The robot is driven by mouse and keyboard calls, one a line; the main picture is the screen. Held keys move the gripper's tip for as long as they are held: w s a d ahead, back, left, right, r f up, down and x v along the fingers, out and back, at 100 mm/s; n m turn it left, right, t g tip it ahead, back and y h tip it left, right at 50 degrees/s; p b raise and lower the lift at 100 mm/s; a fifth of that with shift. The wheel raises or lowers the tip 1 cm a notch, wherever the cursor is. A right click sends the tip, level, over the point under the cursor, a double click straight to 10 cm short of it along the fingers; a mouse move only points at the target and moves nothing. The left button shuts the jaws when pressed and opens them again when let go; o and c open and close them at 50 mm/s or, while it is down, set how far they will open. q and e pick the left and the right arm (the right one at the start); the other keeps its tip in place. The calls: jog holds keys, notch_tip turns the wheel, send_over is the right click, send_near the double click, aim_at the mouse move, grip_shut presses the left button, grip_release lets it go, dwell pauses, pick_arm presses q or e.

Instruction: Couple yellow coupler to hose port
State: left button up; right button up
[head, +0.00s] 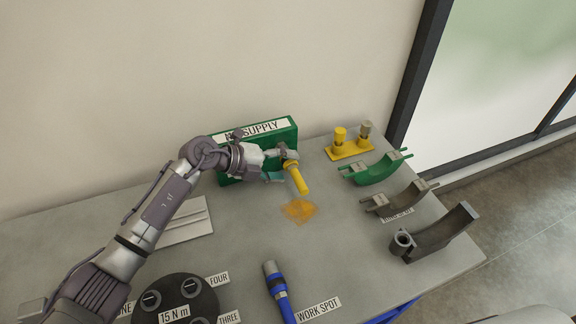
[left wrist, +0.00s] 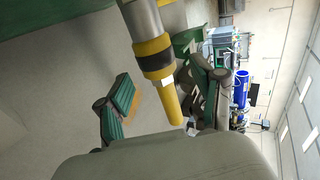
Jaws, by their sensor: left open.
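A yellow piece with a grey metal end (head: 298,179), which looks like the yellow coupler, slants down from the front of the green supply box (head: 230,171). My left gripper (head: 276,168) is at its left side. In the left wrist view, my left gripper (left wrist: 160,98) has its green-padded fingers spread apart. The yellow piece (left wrist: 153,55) with its grey metal part runs between or in front of the fingers; contact cannot be told. A blue hose with a metal end (head: 275,281) lies at the front of the table. Which part is the hose port is not clear. My right gripper is not in view.
An orange patch (head: 299,211) marks the table below the yellow piece. A yellow stand (head: 350,152) with two posts is at the back right. Green (head: 377,170), grey-brown (head: 402,200) and dark (head: 440,237) curved parts line the right side. A dark round disc (head: 175,285) is front left.

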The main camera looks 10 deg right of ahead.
pick_arm(q)
jog(key=v, duration=1)
jog(key=shift+s+a+r, duration=0.15)
jog(key=shift+a, duration=0.05)
